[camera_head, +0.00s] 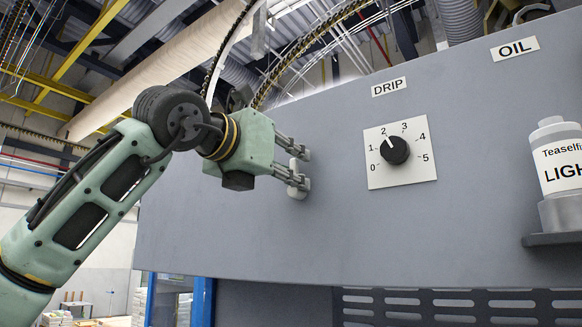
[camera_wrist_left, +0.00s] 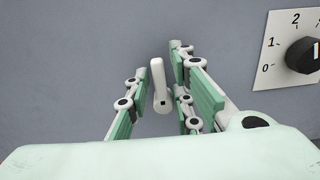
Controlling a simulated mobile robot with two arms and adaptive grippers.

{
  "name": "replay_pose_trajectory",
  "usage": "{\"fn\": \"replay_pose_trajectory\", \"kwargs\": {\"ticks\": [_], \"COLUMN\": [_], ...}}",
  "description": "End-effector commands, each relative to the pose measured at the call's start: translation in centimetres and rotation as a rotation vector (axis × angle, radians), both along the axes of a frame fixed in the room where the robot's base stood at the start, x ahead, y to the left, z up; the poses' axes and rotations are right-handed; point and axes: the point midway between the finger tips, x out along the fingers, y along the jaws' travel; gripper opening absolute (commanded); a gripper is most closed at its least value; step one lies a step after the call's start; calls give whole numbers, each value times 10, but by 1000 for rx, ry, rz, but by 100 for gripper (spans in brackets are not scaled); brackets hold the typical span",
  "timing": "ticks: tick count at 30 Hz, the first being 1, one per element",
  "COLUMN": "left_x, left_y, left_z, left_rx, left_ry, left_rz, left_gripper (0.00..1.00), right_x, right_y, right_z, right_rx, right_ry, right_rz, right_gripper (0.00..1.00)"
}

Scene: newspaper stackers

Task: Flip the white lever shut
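The white lever (camera_head: 299,189) is on the grey panel (camera_head: 270,240), left of the dial plate. In the head view my left gripper (camera_head: 300,170) is at the panel and covers part of the lever. In the left wrist view the white lever (camera_wrist_left: 160,86) stands up between the spread fingers of my left gripper (camera_wrist_left: 158,92). The fingers are open, with gaps on both sides of the lever, and the gap on its right looks smaller. My right gripper is in neither view.
A black dial (camera_head: 395,150) on a white numbered plate labelled DRIP is right of the gripper. A white bottle (camera_head: 561,165) stands on a shelf (camera_head: 555,239) at the far right under an OIL label. The panel between dial and bottle is clear.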

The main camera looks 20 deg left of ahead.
Motion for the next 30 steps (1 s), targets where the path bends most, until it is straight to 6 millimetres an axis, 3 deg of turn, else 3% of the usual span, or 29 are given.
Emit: {"fn": "replay_pose_trajectory", "kwargs": {"ticks": [14,30], "left_x": [-9,-102], "left_y": [3,38], "left_z": [2,1], "left_rx": [-6,-5], "left_ry": [-3,-2], "left_rz": [-4,-2], "left_gripper": [30,30], "right_x": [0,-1], "right_y": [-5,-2], "right_z": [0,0], "right_rx": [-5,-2], "right_ry": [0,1], "right_rz": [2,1], "right_gripper": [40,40]}}
